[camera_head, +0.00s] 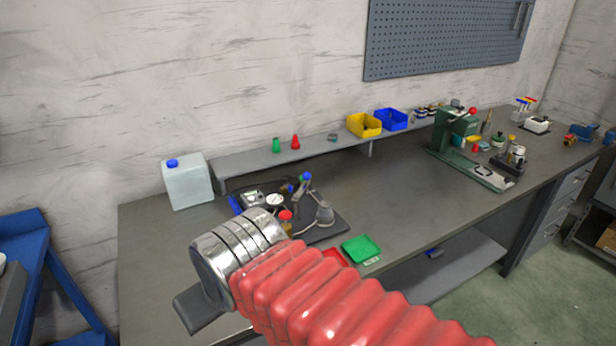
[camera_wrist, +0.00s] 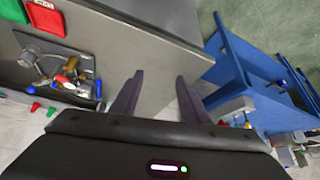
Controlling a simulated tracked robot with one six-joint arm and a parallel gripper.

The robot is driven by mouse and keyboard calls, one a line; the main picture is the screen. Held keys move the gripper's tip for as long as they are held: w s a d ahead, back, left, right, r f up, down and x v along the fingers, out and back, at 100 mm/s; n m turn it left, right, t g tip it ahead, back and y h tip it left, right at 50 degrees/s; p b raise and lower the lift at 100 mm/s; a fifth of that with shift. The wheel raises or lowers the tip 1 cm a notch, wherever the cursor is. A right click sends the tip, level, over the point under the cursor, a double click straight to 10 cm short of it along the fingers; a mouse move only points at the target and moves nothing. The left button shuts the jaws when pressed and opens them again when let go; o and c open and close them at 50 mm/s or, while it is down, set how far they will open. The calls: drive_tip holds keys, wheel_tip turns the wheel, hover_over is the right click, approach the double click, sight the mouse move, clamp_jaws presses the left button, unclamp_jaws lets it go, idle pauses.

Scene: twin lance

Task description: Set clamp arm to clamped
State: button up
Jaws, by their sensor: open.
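A dark base plate (camera_head: 325,230) on the bench carries a small fixture. A lever with a blue tip (camera_head: 306,177) stands up on it and looks like the clamp arm; I cannot tell its exact setting.
A green tray (camera_head: 361,248) and a partly hidden red tray (camera_head: 335,258) lie at the bench's front edge. A white jug (camera_head: 187,182) stands behind left. A raised shelf (camera_head: 250,164) runs along the back. A blue stand (camera_wrist: 240,70) stands beyond the bench end. Bench right of the fixture is clear.

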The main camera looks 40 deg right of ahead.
drive_tip(key=w+d+m+t+h, duration=0.2)
drive_tip(key=w+d+t+h, duration=0.1)
drive_tip(key=w+d, duration=1)
drive_tip(key=w+d+m+t+h, duration=0.1)
drive_tip(key=w+d+t+h, duration=0.15)
drive_tip(key=w+d, duration=1.1)
drive_tip(key=m+t+y, duration=0.1)
drive_tip(key=t+y, duration=0.1)
drive_tip(key=t, duration=0.4)
approach(309, 178)
drive_tip(key=shift+d+v, duration=0.2)
drive_tip(key=shift+v, duration=0.8)
drive_tip(key=shift+s+f+t+y, duration=0.2)
drive_tip(key=shift+s+t+y, duration=0.05)
drive_tip(key=shift+w, duration=0.1)
drive_tip(key=w, duration=0.4)
drive_tip(key=w+d, duration=0.1)
drive_tip(key=w, duration=0.4)
drive_tip(key=w+d, duration=0.1)
drive_tip(key=w, duration=0.3)
drive_tip(key=shift+w+d, duration=0.2)
drive_tip(key=shift+d, duration=0.05)
